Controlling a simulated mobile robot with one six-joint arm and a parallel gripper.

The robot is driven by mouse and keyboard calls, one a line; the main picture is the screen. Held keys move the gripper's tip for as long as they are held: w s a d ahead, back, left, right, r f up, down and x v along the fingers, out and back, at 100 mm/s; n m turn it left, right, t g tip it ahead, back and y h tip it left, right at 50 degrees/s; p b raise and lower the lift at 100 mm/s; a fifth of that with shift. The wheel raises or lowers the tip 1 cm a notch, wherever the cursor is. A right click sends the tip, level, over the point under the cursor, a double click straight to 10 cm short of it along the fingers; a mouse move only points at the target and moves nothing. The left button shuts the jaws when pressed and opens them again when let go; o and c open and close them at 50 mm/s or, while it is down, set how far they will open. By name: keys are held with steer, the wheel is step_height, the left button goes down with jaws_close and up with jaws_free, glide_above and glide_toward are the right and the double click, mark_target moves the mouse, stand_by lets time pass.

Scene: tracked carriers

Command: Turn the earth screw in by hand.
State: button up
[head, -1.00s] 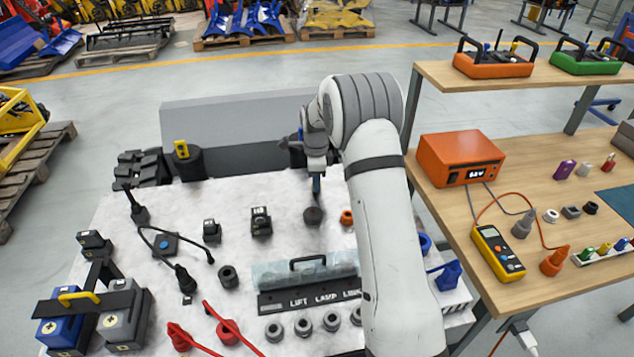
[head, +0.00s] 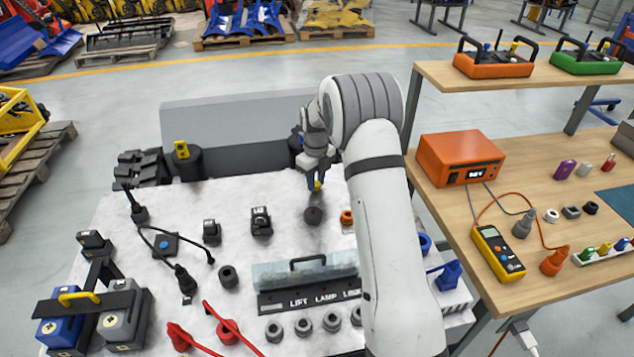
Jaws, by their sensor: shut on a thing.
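How deep the screw sits cannot be told.
A panel marked LIFT LAMP (head: 305,282) with a black handle lies nearer. An orange ring (head: 347,217) sits close on the right. Black blocks (head: 261,221) stand left. My arm covers part of the surface's right side.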

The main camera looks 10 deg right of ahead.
steer(key=o, duration=0.8)
steer(key=n, duration=1.3)
steer(key=shift+n, duration=0.4)
steer(key=n, duration=0.4)
steer(key=shift+n, duration=0.3)
steer(key=n, duration=1)
steer(key=shift+n, duration=0.4)
steer(key=shift+c, duration=0.5)
